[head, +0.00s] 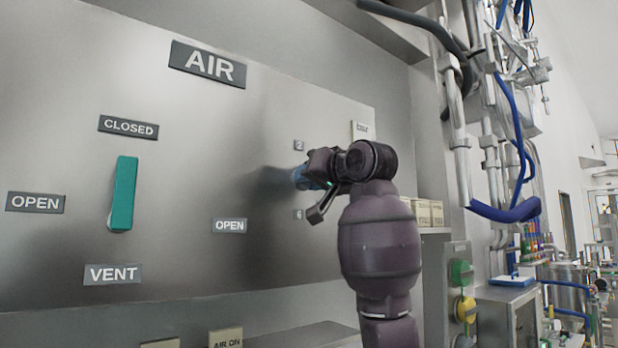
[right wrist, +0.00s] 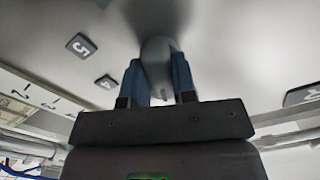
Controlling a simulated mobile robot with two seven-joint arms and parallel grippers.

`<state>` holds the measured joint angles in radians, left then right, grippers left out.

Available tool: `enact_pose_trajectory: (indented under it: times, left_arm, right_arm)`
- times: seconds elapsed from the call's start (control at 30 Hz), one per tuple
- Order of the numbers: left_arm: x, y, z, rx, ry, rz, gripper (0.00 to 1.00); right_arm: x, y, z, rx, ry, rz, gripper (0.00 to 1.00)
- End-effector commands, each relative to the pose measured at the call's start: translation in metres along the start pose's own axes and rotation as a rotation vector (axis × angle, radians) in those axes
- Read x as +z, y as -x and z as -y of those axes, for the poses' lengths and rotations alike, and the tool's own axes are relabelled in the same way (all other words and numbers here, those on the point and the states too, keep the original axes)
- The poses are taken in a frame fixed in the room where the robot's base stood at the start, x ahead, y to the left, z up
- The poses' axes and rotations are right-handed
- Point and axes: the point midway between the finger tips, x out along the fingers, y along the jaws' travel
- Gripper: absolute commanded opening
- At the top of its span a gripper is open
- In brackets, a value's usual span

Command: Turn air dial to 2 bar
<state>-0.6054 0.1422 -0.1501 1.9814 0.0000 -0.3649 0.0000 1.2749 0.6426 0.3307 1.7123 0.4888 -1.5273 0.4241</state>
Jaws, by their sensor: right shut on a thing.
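The air dial (right wrist: 158,60) shows in the right wrist view as a grey rounded knob standing out from the metal panel. My right gripper (right wrist: 158,88) has its two blue fingers on either side of the knob and is shut on it. In the head view, my right gripper (head: 303,178) reaches the panel between the small 2 label (head: 299,145) and 6 label (head: 298,214), and the dial is hidden behind it. Which number the dial points to cannot be told. My left gripper is not in view.
A teal lever (head: 123,193) stands upright left of the dial, among CLOSED, OPEN and VENT signs. The AIR sign (head: 208,64) is above. Pipes and blue hoses (head: 505,210) hang to the right. Small boxes (head: 428,212) sit behind my right arm.

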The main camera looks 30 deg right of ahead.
Motion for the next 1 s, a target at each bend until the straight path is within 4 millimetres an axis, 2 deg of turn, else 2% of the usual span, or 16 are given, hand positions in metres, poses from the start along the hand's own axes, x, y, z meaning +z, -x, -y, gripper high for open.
enact_pose_trajectory:
  times: [0.2,0.5,1.0]
  left_arm:
    - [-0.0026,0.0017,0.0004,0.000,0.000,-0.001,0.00]
    - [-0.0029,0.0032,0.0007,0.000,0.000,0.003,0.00]
    - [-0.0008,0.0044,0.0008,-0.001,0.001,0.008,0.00]
  right_arm:
    - [-0.0004,0.0001,-0.0009,0.003,0.177,0.001,0.02]
    - [-0.0001,0.0001,-0.0002,0.001,0.340,0.001,0.02]
    - [0.0000,0.0001,0.0000,0.000,0.403,0.000,0.02]
